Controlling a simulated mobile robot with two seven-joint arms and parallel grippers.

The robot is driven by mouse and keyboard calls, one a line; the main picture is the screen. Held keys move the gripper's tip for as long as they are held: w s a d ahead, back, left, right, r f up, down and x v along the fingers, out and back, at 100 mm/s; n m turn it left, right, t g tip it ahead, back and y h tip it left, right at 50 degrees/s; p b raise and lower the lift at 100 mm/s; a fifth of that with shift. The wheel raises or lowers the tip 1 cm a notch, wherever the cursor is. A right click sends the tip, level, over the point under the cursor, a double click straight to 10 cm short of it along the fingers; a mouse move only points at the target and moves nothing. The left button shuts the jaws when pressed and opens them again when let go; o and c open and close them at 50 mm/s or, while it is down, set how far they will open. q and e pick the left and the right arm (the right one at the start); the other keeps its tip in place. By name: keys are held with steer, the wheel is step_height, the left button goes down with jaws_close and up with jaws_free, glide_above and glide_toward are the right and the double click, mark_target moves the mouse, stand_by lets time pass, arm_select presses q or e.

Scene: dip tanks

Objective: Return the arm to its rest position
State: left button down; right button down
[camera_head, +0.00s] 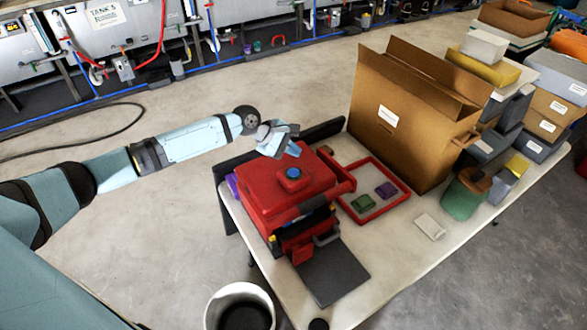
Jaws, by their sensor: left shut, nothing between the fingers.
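My left arm (190,140) comes in from the left, pale blue with dark joints, and stretches toward the table. My left gripper (293,150) is shut and empty. It appears just above or behind the back edge of a red case (270,190) with a blue round knob on top. I cannot tell whether it touches the case. My right gripper is not in view.
The white table (400,245) holds a red tray (405,200) with a green and a purple block, a large open cardboard box (405,110), and stacked bins. A white bucket (240,305) stands at the front. Open floor lies left of the table.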

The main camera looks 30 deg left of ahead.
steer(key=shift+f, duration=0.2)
arm_select(q)
steer(key=s+d+f+m+g+y, duration=0.1)
steer(key=s+d+f+m, duration=0.2)
steer(key=s+d+m, duration=0.55)
steer(key=s+d+f+m+g, duration=0.1)
steer(key=s+d+f+m, duration=0.4)
steer(key=s, duration=0.7)
steer(key=s+a+r+m+y, duration=0.2)
steer(key=s+a+r+y, duration=0.15)
steer(key=s, duration=0.55)
steer(key=s+a+r+m+y, duration=0.25)
steer(key=s+a, duration=0.25)
steer(key=s, duration=0.4)
steer(key=w+d+f+t+h, duration=0.1)
steer(key=w+d+f+t, duration=0.2)
steer(key=f, duration=0.4)
steer(key=w+d+f+t+h, duration=0.1)
steer(key=w+d+f+t, duration=0.2)
steer(key=f, duration=0.4)
steer(key=shift+d+f+t, duration=0.15)
steer(key=shift+f+t, duration=0.2)
steer(key=shift+t, duration=0.45)
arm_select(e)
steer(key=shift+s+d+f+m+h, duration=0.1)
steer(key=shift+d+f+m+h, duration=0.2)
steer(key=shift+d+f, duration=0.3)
